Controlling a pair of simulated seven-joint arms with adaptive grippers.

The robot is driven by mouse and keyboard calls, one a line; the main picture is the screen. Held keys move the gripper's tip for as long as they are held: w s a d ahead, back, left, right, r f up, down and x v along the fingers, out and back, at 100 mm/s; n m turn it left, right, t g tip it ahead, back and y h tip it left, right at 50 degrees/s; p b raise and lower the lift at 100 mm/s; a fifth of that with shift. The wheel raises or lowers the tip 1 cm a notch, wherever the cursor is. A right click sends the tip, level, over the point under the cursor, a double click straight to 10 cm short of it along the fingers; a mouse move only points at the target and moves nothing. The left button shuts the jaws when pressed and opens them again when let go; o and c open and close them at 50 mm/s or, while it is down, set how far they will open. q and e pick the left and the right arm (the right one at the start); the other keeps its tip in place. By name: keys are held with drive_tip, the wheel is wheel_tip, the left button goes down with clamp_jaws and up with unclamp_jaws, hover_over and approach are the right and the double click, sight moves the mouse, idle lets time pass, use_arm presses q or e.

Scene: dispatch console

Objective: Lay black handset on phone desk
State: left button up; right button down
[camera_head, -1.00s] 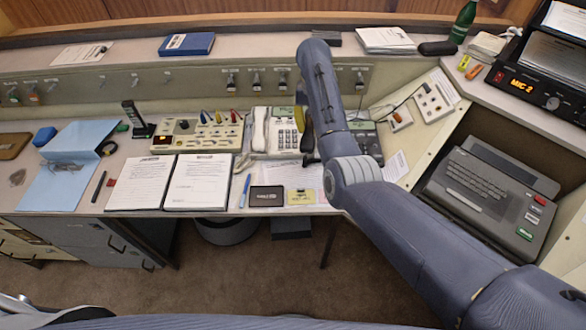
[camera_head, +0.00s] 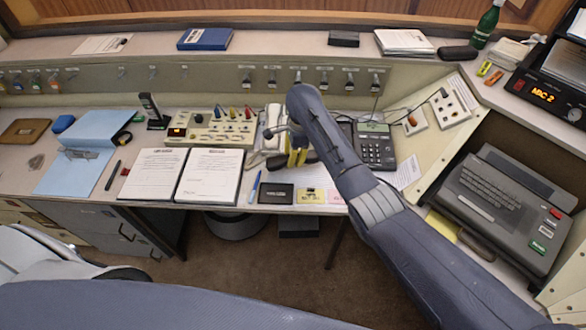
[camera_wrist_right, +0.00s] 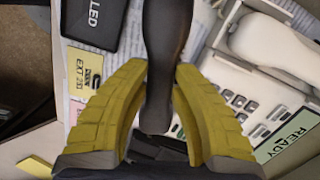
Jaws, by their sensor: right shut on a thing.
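My right gripper (camera_head: 297,158), with yellow fingers, is shut on the black handset (camera_head: 277,162) above the papers in front of the phones. In the right wrist view the handset (camera_wrist_right: 167,50) runs lengthwise between the yellow fingers (camera_wrist_right: 160,95). The black desk phone (camera_head: 375,145) with keypad and greenish display stands right of the gripper; my arm hides its left part. My left gripper is out of view.
A white phone (camera_wrist_right: 285,50) lies beside the handset in the wrist view, with its own handset. An open binder (camera_head: 185,175), a blue pen (camera_head: 255,187), a black card (camera_head: 276,194) and a yellow card (camera_head: 311,196) lie nearby. A keyboard machine (camera_head: 505,205) stands at right.

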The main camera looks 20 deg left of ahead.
drive_tip(key=a+m, duration=0.1)
drive_tip(key=m, duration=0.1)
drive_tip(key=shift+s+m, duration=0.1)
drive_tip(key=shift+m, duration=0.2)
drive_tip(key=shift+f, duration=1.45)
drive_tip(key=c, duration=1.2)
unclamp_jaws()
drive_tip(key=shift+f, duration=0.15)
drive_tip(key=shift+c, duration=0.2)
drive_tip(key=shift+d+r, duration=0.15)
drive_tip(key=shift+r, duration=1.15)
drive_tip(key=shift+d+r, duration=0.2)
drive_tip(key=shift+r, duration=1.1)
drive_tip(key=shift+d+r, duration=0.15)
drive_tip(key=shift+r, duration=1.15)
